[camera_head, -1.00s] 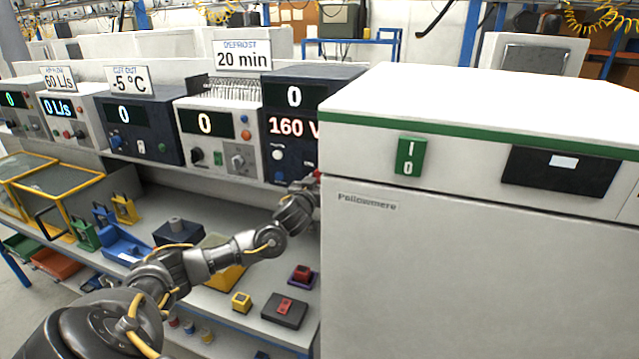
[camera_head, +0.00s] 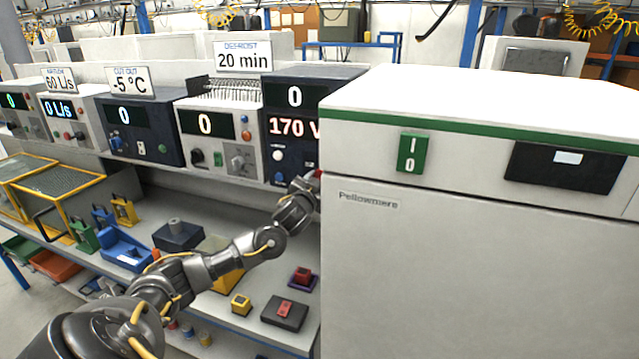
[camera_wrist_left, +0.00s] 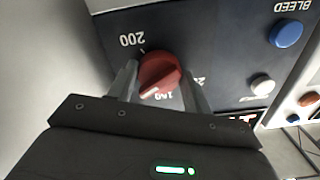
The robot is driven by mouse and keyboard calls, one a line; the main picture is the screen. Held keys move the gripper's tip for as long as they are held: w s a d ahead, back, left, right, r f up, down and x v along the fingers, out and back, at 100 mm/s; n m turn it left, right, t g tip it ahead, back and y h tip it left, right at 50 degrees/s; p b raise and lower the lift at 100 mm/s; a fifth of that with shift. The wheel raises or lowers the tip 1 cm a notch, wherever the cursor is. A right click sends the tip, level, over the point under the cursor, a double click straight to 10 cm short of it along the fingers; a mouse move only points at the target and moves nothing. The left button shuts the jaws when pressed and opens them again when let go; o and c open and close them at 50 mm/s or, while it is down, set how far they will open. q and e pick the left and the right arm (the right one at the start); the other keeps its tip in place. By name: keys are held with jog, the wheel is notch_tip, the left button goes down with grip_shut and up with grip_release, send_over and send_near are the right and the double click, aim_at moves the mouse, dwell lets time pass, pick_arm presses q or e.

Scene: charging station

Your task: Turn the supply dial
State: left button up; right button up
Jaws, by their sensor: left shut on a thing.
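The supply dial (camera_wrist_left: 160,74) is a round red knob on a dark blue panel (camera_wrist_left: 226,60), with printed numbers such as 200 around it in the left wrist view. My left gripper (camera_wrist_left: 160,84) is shut on it, one finger on each side. In the head view my left gripper (camera_head: 312,184) reaches the lower right of the dark blue unit (camera_head: 290,128), and the dial is mostly hidden there. The unit's red display (camera_head: 292,128) reads 170 V, and the display above it (camera_head: 294,96) reads 0. My right gripper is not in view.
A large white cabinet (camera_head: 440,270) with a green switch (camera_head: 412,152) stands close on the right of the dial. A blue button (camera_wrist_left: 286,33) and a white button (camera_wrist_left: 262,84) sit beside the dial. Several small blocks and fixtures lie on the bench (camera_head: 205,300) below.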

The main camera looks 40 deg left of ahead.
pick_arm(q)
jog(key=o, duration=1)
jog(key=shift+c, duration=0.2)
jog(key=shift+s, duration=0.1)
jog(key=b+v, duration=0.4)
jog(key=v, duration=0.6)
jog(key=shift+s+b, duration=0.3)
jog(key=shift+b, duration=0.05)
jog(key=shift+d, duration=0.15)
